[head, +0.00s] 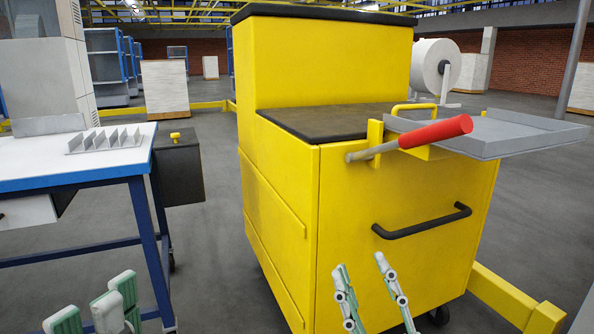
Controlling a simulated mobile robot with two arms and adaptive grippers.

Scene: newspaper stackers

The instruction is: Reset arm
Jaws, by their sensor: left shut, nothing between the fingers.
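My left gripper (115,297) is at the bottom left edge, below the blue-framed table, with only its light green and white finger parts showing. It looks shut, with nothing seen in it. My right gripper (360,270) points up at the bottom centre, in front of the yellow cart (280,195). Its two fingers stand apart and nothing is between them. The arms behind both grippers are out of the frame.
A black handle (422,226) sticks out below. A white-topped table (40,165) stands left, holding a metal rack (108,139). Grey floor (205,270) lies between table and cart.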

